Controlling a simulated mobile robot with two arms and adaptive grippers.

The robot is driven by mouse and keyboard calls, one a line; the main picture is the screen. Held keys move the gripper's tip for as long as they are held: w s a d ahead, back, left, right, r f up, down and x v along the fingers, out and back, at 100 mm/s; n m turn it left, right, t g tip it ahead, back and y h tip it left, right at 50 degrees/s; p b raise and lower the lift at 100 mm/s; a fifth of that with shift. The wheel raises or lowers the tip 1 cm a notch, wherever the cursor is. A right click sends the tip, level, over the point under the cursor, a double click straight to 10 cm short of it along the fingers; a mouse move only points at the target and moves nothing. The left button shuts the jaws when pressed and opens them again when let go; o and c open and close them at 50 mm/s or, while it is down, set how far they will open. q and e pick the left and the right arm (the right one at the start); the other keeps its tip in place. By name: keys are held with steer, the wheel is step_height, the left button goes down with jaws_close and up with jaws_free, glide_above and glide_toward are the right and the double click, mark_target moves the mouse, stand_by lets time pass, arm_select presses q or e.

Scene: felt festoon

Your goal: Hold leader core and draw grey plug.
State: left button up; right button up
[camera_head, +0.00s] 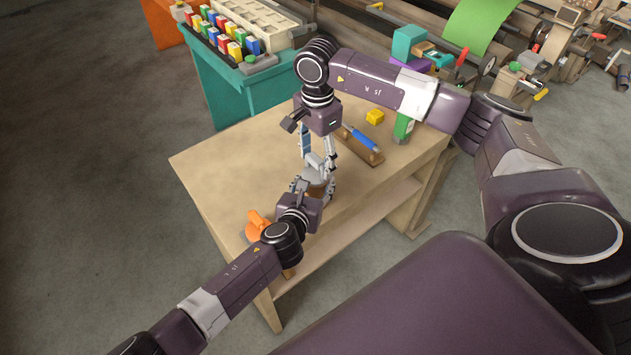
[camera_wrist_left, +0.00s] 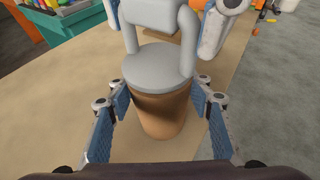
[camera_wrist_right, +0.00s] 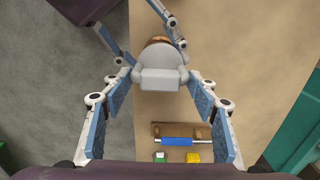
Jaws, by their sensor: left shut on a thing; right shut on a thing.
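The leader core (camera_wrist_left: 165,118) is a brown upright cylinder near the table's front edge. The grey plug (camera_wrist_left: 150,82) is a round disc with a looped handle at the core's top; I cannot tell whether there is a gap under it. In the right wrist view the plug (camera_wrist_right: 160,78) covers most of the core, with only a brown bit showing behind. My left gripper (camera_wrist_left: 163,102) is shut on the core, a finger on each side. My right gripper (camera_wrist_right: 160,84) is shut on the plug's handle from above. In the head view the two grippers partly hide both things.
A blue-handled roller (camera_head: 360,138) lies on a wooden rest, with a yellow block (camera_head: 374,117) and a green bottle (camera_head: 403,128) beyond it. An orange thing (camera_head: 258,226) sits at the table's front left. The table's left part is clear. A teal cart (camera_head: 226,88) stands behind.

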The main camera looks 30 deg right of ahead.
steer(key=shift+r, duration=2.15)
step_height(320, 180, up, 6)
steer(key=shift+f, duration=0.1)
arm_select(q)
steer(key=shift+a, duration=0.1)
arm_select(e)
steer(key=w+d+r, duration=0.1)
steer(key=d+r, duration=0.1)
steer(key=d, duration=0.8)
steer(key=shift+r, duration=0.1)
arm_select(q)
steer(key=o, duration=1.3)
steer(key=shift+c, duration=0.2)
